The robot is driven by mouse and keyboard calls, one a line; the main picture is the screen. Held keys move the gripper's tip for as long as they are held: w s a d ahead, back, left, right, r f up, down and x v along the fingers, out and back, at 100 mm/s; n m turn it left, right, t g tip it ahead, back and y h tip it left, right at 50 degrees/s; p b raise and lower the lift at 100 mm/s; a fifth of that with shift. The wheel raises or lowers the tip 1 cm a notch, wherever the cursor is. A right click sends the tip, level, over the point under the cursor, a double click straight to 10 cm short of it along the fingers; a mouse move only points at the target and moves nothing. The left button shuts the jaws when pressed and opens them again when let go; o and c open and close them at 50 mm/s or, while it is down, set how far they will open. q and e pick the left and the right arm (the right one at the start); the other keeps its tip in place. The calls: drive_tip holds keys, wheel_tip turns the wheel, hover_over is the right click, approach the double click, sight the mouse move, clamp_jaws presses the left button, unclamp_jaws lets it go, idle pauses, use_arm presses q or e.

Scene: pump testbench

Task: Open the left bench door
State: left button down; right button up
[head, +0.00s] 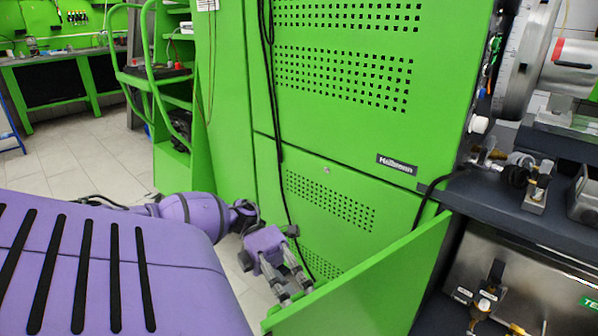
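The left bench door (372,290) is a green panel at the lower middle. It stands swung out from the bench front, and its top edge slopes down to the left towards me. Its lower part is cut off by the frame. My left gripper (297,289) is purple with grey fingers and is on the left side of the door, close to its free end. Its two fingers are apart, with nothing seen between them. Whether a finger touches the door cannot be told. My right gripper is out of view.
A tall green cabinet (345,120) with perforated panels stands behind my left gripper. Black cables hang down its front. The dark bench top (490,205) carries fittings at the right. A steel panel (535,275) with valves shows below it. Tiled floor (75,165) is free at the left.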

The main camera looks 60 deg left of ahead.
use_arm(q)
drive_tip(key=shift+w+a, duration=0.1)
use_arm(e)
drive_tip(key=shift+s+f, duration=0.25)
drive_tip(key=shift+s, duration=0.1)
use_arm(q)
drive_tip(key=c, duration=1.8)
unclamp_jaws()
drive_tip(key=v, duration=1.2)
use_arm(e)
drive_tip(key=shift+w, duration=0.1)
